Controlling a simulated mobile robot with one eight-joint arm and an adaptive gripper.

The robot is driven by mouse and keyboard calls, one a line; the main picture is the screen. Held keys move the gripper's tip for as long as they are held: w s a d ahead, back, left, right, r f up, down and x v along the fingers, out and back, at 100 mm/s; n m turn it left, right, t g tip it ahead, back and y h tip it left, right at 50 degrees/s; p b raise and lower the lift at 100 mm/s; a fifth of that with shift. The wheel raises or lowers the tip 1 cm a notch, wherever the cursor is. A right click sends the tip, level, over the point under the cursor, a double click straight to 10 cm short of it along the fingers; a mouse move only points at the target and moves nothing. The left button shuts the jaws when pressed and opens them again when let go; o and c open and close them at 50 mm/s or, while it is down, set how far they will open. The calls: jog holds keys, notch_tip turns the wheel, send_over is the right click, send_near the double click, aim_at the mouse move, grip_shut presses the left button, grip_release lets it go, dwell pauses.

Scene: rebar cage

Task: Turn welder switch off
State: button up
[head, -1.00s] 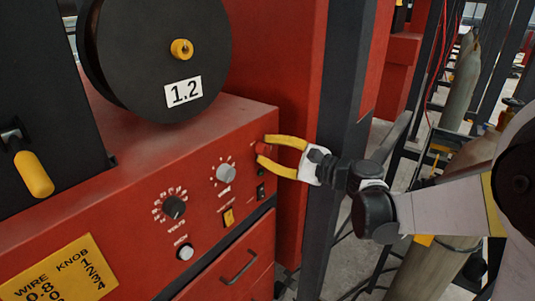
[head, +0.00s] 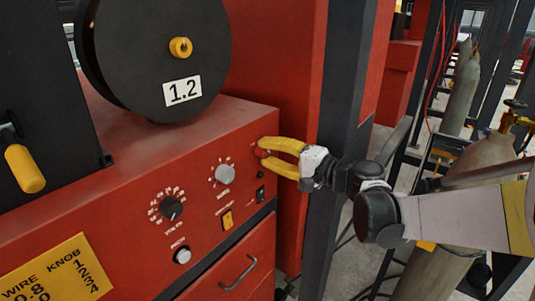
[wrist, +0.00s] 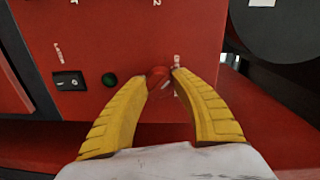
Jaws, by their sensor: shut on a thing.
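The red welder (head: 130,180) fills the left of the head view. A small red knob (head: 261,153) sits at the upper right of its front panel. The red knob also shows in the wrist view (wrist: 158,77), between the yellow fingertips. My gripper (head: 263,149) is shut on this knob, one finger on each side; the fingers also show in the wrist view (wrist: 162,82). Part of the knob is hidden by the fingers. A black rocker switch (wrist: 69,81) and a dark green lamp (wrist: 109,80) sit beside the knob on the panel.
A grey dial (head: 225,174), a black dial (head: 171,208) and a yellow switch (head: 227,219) share the panel. A black wire spool (head: 150,60) stands on top. A dark steel post (head: 340,110) rises close behind my gripper. Gas cylinders (head: 463,85) stand at the right.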

jog(key=shift+n, duration=0.4)
jog(key=o, duration=1.2)
jog(key=shift+s+a, duration=0.15)
jog(key=shift+d, duration=0.3)
jog(key=v, duration=1.1)
jog(key=shift+s+d+r, duration=0.1)
jog(key=shift+s+d, duration=0.05)
jog(key=shift+s, duration=0.1)
